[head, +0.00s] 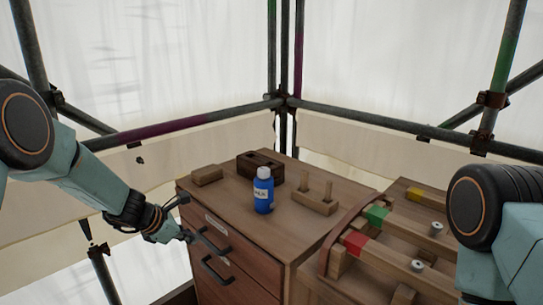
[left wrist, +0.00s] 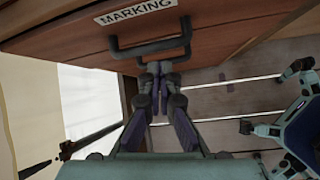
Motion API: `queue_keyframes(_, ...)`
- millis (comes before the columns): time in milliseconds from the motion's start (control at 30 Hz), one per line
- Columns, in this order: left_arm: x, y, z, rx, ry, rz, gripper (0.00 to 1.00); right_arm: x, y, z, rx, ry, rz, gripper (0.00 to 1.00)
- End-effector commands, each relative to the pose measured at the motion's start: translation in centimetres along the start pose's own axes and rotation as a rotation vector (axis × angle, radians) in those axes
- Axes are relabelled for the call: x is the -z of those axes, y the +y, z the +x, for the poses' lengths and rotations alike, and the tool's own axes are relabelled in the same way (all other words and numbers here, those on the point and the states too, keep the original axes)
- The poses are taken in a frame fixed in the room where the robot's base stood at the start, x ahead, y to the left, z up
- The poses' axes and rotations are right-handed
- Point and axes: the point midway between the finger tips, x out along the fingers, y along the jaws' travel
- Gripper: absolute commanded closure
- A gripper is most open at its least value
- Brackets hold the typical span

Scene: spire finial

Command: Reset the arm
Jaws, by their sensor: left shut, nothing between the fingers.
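My left gripper (head: 187,218) is at the front of the wooden drawer cabinet (head: 285,231), near its upper handle (head: 210,238). In the left wrist view, my left gripper (left wrist: 158,72) has its fingers together, just below a dark drawer handle (left wrist: 150,42). A label reading "MARKING" (left wrist: 135,10) is above that handle. Nothing shows between the fingers. I cannot tell whether they touch the handle. My right arm shows at the right edge of the head view, but its gripper is out of the picture.
A blue bottle (head: 263,192) with a white cap stands on the cabinet top. Around it are a dark wooden block (head: 260,166), a small block (head: 207,175) and a two-peg holder (head: 315,200). A bench with coloured blocks (head: 376,214) adjoins at right. Scaffold poles (head: 190,122) stand behind.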

Motion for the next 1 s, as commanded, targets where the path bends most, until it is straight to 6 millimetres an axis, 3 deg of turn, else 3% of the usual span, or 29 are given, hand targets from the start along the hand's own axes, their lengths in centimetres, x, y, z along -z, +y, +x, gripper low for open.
queue_keyframes(33, 2.5, -1.1, 0.3, 0.001, 0.079, 0.103, 1.00, 0.0, 0.0, 0.0, 0.000, 0.000, 0.000, 1.00)
queue_keyframes(167, 9.1, -4.9, 0.3, 0.051, 0.299, 0.468, 1.00, 0.0, 0.0, 0.0, 0.000, 0.001, 0.000, 1.00)
queue_keyframes(300, 16.1, -10.7, -0.7, 0.184, 0.487, 0.913, 1.00, 0.0, 0.0, 0.0, 0.000, 0.000, 0.000, 1.00)
queue_keyframes(400, 19.9, -15.4, -1.9, 0.310, 0.543, 1.263, 1.00, 0.0, 0.0, 0.0, 0.000, 0.000, 0.000, 1.00)
queue_keyframes(467, 21.5, -18.3, -2.8, 0.383, 0.539, 1.462, 1.00, 0.0, 0.0, 0.0, 0.000, 0.000, 0.000, 1.00)
queue_keyframes(600, 24.1, -26.2, -5.2, 0.543, 0.426, 1.863, 1.00, 0.0, 0.0, 0.0, 0.000, 0.000, 0.000, 1.00)
queue_keyframes(700, 25.2, -31.8, -7.4, 0.632, 0.293, 2.039, 1.00, 0.0, 0.0, 0.0, 0.000, 0.000, 0.000, 1.00)
queue_keyframes(800, 26.1, -35.9, -9.4, 0.711, 0.188, 2.095, 1.00, 0.0, 0.0, 0.0, 0.000, 0.000, 0.000, 1.00)
queue_keyframes(900, 27.0, -38.6, -11.0, 0.783, 0.130, 2.097, 1.00, 0.0, 0.0, 0.0, 0.000, 0.000, 0.000, 1.00)
queue_keyframes(1000, 27.8, -39.8, -11.4, 0.823, 0.113, 2.096, 1.00, 0.0, 0.0, 0.0, 0.000, 0.000, 0.000, 1.00)
